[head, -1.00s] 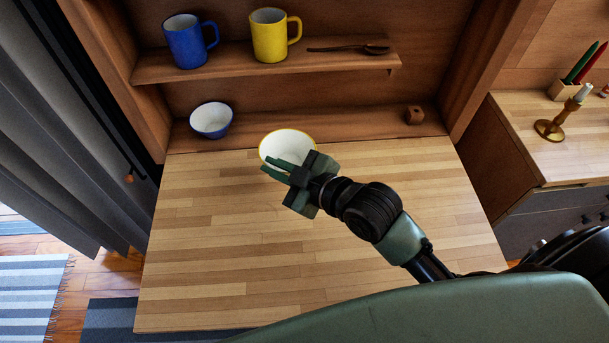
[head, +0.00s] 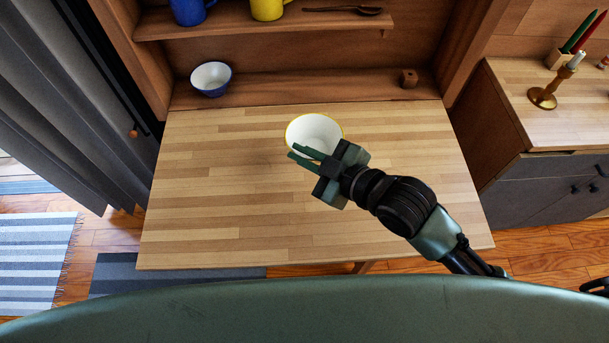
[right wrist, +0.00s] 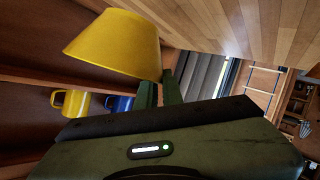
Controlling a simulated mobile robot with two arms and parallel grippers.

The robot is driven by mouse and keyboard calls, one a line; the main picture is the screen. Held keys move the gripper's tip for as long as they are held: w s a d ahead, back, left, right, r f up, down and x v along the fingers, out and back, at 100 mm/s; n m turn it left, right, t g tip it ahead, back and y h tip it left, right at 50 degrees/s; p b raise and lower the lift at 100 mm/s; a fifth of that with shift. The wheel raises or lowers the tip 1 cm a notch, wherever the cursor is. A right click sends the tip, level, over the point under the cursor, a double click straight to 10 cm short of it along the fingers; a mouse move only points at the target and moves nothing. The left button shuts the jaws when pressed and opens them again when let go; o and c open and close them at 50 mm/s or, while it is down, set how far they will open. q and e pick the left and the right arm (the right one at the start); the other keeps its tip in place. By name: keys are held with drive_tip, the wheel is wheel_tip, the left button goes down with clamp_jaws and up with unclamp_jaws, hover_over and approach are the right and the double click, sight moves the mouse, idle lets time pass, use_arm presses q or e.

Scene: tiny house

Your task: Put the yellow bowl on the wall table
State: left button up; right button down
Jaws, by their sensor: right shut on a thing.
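The yellow bowl (head: 315,130), white inside with a yellow rim, is upright in the head view over the back middle of the wooden wall table (head: 220,210). My right gripper (head: 292,150) is shut on the bowl's near rim. In the right wrist view the bowl's yellow outer side (right wrist: 115,42) shows at the gripper's fingers (right wrist: 160,92). I cannot tell whether the bowl's base touches the tabletop. My left gripper is not in view.
A blue bowl (head: 211,78) and a small wooden block (head: 409,78) sit on the lower ledge behind the table. A blue mug (head: 188,10), yellow mug (head: 267,8) and spoon (head: 355,10) are on the shelf above. A candlestick (head: 545,95) stands on the right counter. The tabletop is otherwise clear.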

wheel_tip(320, 180, down, 8)
drive_tip(key=shift+f, duration=0.25)
drive_tip(key=shift+b, duration=0.3)
drive_tip(key=c, duration=2)
unclamp_jaws()
drive_tip(key=shift+f, duration=0.2)
drive_tip(key=o, duration=0.4)
drive_tip(key=shift+o, duration=0.2)
drive_tip(key=shift+r, duration=0.15)
drive_tip(key=v, duration=1.2)
